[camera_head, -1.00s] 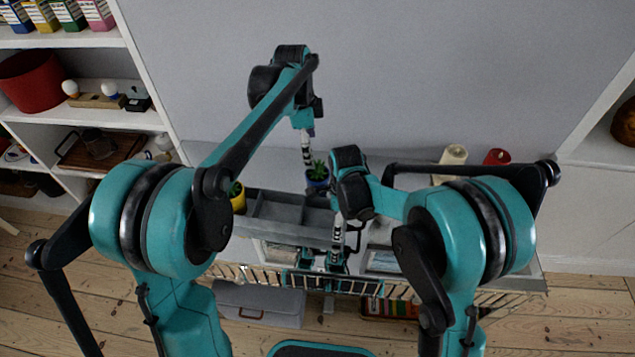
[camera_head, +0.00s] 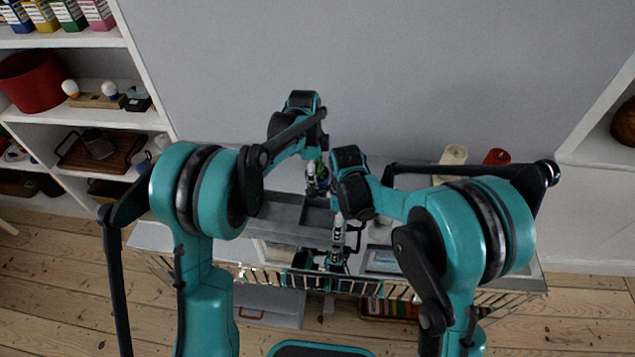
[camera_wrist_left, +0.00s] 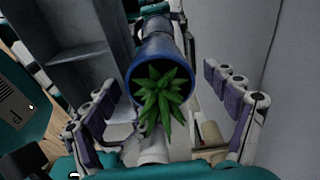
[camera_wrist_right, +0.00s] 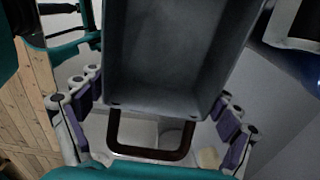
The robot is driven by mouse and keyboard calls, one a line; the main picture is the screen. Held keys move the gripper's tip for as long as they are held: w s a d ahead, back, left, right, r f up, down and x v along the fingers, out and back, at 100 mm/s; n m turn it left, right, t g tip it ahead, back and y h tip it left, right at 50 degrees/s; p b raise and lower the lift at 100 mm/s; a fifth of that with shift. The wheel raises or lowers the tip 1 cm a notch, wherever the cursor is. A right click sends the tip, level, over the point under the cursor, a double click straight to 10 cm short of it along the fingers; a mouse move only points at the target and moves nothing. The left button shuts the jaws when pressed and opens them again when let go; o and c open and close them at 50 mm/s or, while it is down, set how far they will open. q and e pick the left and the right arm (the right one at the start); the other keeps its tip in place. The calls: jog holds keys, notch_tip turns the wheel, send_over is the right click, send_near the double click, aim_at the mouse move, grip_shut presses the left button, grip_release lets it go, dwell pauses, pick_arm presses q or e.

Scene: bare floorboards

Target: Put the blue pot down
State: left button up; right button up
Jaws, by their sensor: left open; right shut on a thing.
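The blue pot (camera_wrist_left: 148,64) with a spiky green plant shows in the left wrist view, between the spread fingers of my left gripper (camera_wrist_left: 165,88). I see gaps on both sides of the pot. In the head view the pot (camera_head: 323,176) is mostly hidden behind my left gripper (camera_head: 313,173), at the back of the grey compartment tray (camera_head: 283,232). What it rests on is hidden. My right gripper (camera_head: 338,240) is shut on the grey tray. In the right wrist view its fingers flank the tray's end (camera_wrist_right: 175,98) with a dark handle.
A cream cylinder (camera_head: 453,155) and a red one (camera_head: 497,157) stand at the back right. A railing (camera_head: 400,291) runs along the front. The white shelf (camera_head: 105,117) at left holds a red pot (camera_head: 31,82) and other items. A grey wall closes the back.

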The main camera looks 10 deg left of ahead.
pick_arm(q)
jog(key=shift+f, duration=0.55)
jog(key=c, duration=1.8)
notch_tip(320, 180, up, 10)
jog(key=shift+r, duration=0.15)
notch_tip(320, 180, down, 10)
